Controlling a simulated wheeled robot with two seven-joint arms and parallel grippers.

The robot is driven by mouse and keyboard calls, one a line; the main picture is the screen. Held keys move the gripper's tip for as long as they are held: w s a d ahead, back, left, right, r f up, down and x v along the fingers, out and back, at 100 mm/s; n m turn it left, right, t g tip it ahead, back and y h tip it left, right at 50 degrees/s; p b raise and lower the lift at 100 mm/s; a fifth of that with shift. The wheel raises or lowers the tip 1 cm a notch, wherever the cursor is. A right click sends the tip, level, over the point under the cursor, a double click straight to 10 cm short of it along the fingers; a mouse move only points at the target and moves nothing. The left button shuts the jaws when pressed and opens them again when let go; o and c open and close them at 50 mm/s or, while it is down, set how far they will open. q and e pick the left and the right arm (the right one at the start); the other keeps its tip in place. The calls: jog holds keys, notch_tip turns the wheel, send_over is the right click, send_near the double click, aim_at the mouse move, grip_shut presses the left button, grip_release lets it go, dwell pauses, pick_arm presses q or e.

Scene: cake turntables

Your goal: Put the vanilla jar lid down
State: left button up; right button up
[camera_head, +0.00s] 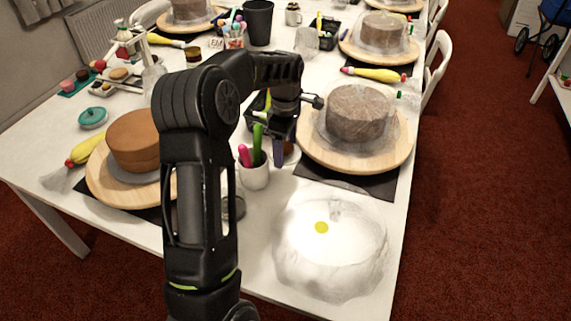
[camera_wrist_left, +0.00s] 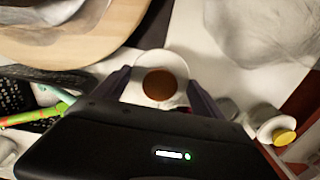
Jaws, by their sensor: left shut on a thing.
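My left gripper (camera_head: 284,150) is over the table, between the cup of pens and the right-hand turntable. In the left wrist view its fingers (camera_wrist_left: 160,95) stand on either side of a round white piece with a brown middle, which I take to be the vanilla jar lid (camera_wrist_left: 158,84). The gripper is shut on it. In the head view the fingers and wrist hide most of that spot, so the lid's height above the table is unclear. My right gripper is not in view.
A white cup with bright pens (camera_head: 253,172) stands just left of the gripper. A cake on a wooden turntable (camera_head: 384,158) is to the right, and a brown cake (camera_head: 134,140) to the left. A crumpled clear cover (camera_head: 335,245) fills the front right of the table.

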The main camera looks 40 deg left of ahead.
aim_at(285, 173)
pick_arm(q)
jog(key=shift+f, duration=0.5)
jog(key=shift+f, duration=0.1)
jog(key=shift+f, duration=2.4)
jog(key=shift+f, duration=0.35)
jog(key=o, duration=1.3)
notch_tip(285, 173, up, 13)
jog(key=shift+f, duration=0.1)
